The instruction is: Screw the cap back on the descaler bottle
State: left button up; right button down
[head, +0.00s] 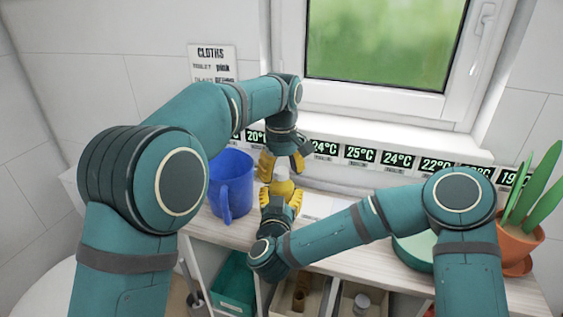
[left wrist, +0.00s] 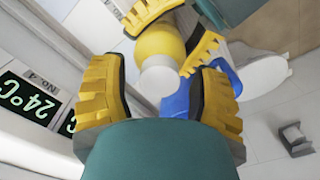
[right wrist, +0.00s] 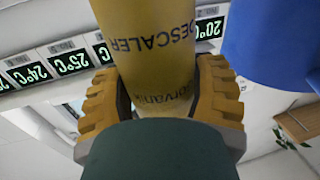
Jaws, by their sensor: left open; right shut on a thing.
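The yellow descaler bottle (head: 282,187) stands above the cart top with a white cap (head: 281,173) at its upper end. My right gripper (head: 281,200) is shut on the bottle's body, and the lettering DESCALER shows in the right wrist view on the bottle (right wrist: 152,45). My left gripper (head: 282,163) is directly above, open, fingers pointing down on either side of the cap. In the left wrist view the round white cap (left wrist: 160,82) sits between the spread left fingers, with gaps on both sides. I cannot tell how tightly the cap is seated.
A blue mug (head: 231,184) stands close left of the bottle. A potted plant (head: 517,240) and a green round dish (head: 414,250) are at the right. Open compartments with a teal bin (head: 234,284) lie below the top. Temperature labels (head: 360,154) line the window sill behind.

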pick_arm(q)
grip_shut()
dwell(0.3)
jog(key=m, duration=0.5)
jog(key=shift+f+m, duration=0.1)
jog(key=shift+m, duration=0.2)
jog(key=m, duration=0.6)
jog(key=shift+m, duration=0.3)
grip_release()
